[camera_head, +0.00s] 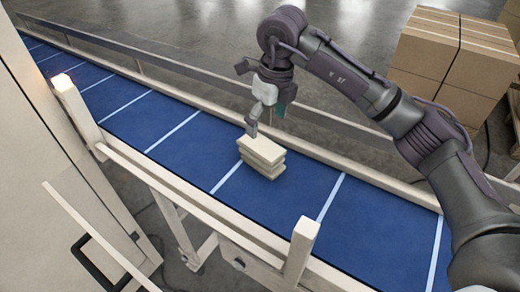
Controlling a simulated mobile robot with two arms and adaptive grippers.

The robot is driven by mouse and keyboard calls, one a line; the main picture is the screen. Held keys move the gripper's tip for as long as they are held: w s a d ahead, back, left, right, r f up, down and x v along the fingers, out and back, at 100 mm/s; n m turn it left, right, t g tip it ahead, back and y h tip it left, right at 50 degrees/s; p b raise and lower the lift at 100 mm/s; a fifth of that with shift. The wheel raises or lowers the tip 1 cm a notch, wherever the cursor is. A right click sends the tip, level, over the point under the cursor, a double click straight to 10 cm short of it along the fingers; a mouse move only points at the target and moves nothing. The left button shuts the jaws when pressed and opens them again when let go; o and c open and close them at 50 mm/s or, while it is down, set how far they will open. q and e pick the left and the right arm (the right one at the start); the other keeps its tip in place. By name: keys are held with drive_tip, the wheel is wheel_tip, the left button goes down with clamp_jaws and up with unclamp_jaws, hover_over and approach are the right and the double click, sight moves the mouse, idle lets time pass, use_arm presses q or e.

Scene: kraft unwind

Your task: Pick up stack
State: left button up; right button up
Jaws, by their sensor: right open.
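A small stack (262,157) of several pale cream, flat pieces sits on the blue conveyor belt, near the middle of the picture. Its layers are slightly offset from each other. My right gripper (252,130) comes down from the upper right and is open, with its fingertips at the back left top edge of the stack. I cannot tell whether the fingertips touch it. My left gripper is not in view.
The blue belt (185,165) with white cross lines runs from upper left to lower right between cream rails. Posts (298,250) stand along the near rail. Cardboard boxes (440,62) are stacked at the upper right. A pale cabinet (60,180) is at left.

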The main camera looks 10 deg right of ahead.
sight(262, 143)
drive_tip(key=f, duration=0.2)
drive_tip(key=f+p, duration=0.1)
drive_tip(key=f, duration=0.1)
drive_tip(key=shift+a+f, duration=0.2)
drive_tip(key=shift+f, duration=0.1)
drive_tip(key=f+p, duration=0.1)
drive_tip(key=f, duration=0.1)
drive_tip(key=a+f+p, duration=0.1)
drive_tip(key=f+p, duration=0.1)
drive_tip(key=shift+w+f, duration=0.1)
drive_tip(key=shift+f, duration=0.25)
drive_tip(key=shift+w+f, duration=0.1)
drive_tip(key=shift+f, duration=0.3)
drive_tip(key=c, duration=1.2)
drive_tip(key=shift+r, duration=0.15)
drive_tip(key=shift+c, duration=0.2)
